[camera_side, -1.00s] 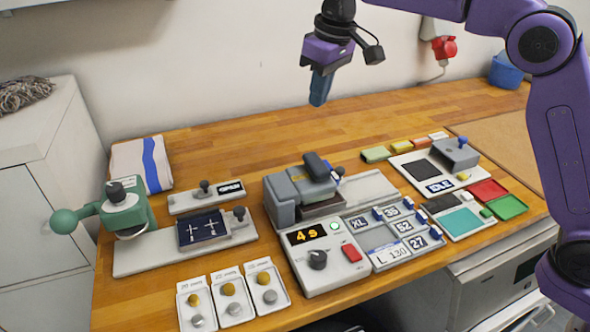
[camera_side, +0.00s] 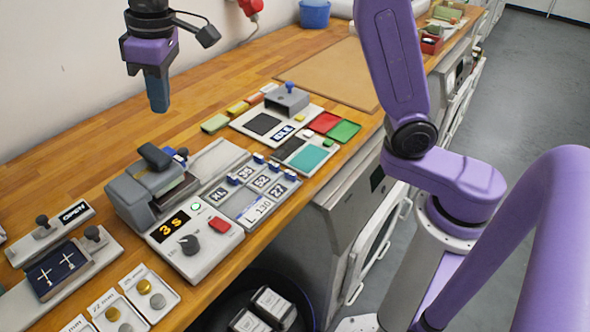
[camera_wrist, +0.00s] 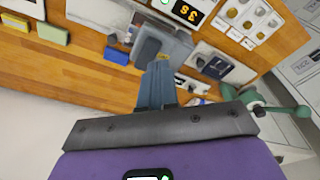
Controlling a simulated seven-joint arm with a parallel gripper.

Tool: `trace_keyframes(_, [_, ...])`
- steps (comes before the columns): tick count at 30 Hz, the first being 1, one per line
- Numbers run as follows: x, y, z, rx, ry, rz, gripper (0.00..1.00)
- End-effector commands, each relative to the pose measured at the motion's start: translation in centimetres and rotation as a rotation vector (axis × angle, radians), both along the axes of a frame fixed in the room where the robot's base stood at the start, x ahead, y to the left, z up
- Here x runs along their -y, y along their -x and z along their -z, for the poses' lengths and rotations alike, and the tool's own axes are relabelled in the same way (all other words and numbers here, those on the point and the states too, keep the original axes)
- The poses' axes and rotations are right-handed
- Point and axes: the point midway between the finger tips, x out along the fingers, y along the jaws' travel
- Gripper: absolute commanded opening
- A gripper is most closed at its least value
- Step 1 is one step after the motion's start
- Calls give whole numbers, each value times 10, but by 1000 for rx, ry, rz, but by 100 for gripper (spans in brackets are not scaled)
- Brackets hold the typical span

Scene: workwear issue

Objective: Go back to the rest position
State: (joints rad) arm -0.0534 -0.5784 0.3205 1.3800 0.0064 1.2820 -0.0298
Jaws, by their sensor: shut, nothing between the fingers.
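My gripper (camera_side: 158,106) hangs in the air with its blue-grey fingers together, pointing down and holding nothing. In the side view it shows above the back of the wooden bench, over the grey press (camera_side: 150,192), clear of everything. In the wrist view the closed fingers (camera_wrist: 157,80) show in the middle, with the press (camera_wrist: 165,42) beyond them. The press's control box (camera_side: 195,240) has a display reading 3 s, a dark knob and a red button.
A tray of size labels (camera_side: 245,205) lies right of the press. A badge station (camera_side: 45,275) stands front left. Red and green trays (camera_side: 343,131) lie farther right. The green hand press (camera_wrist: 270,108) shows in the wrist view. Bare wood lies behind the press.

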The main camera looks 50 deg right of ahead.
Motion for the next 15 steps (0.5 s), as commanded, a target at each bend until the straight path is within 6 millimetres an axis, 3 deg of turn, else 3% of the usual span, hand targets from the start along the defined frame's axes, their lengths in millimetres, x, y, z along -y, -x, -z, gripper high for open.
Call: trace_keyframes(15, [72,142,41,-44,41,-204,0])
